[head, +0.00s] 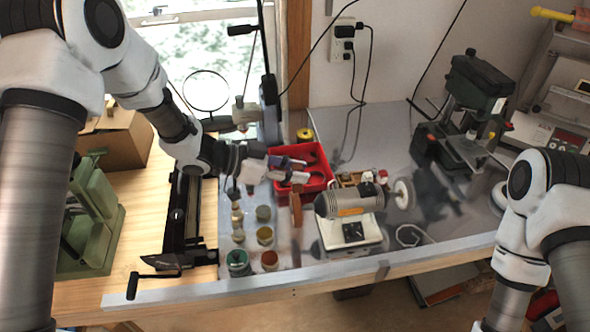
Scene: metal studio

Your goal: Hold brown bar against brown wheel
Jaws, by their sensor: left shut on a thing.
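The brown wheel (296,208) sits on the left end of a grey bench polisher (345,201), seen nearly edge-on. My left gripper (298,170) reaches in from the left, just above the brown wheel and in front of the red bin. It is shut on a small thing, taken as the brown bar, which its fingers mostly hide. I cannot tell whether the bar touches the wheel. My right arm is at the right edge, and its gripper is out of view.
A red bin (318,184) stands behind the polisher. A white wheel (403,194) is on its right end. Several small jars, one green-topped (238,260), stand at the left. A green drill press (476,88) stands at the back right. The bench's front right is mostly clear.

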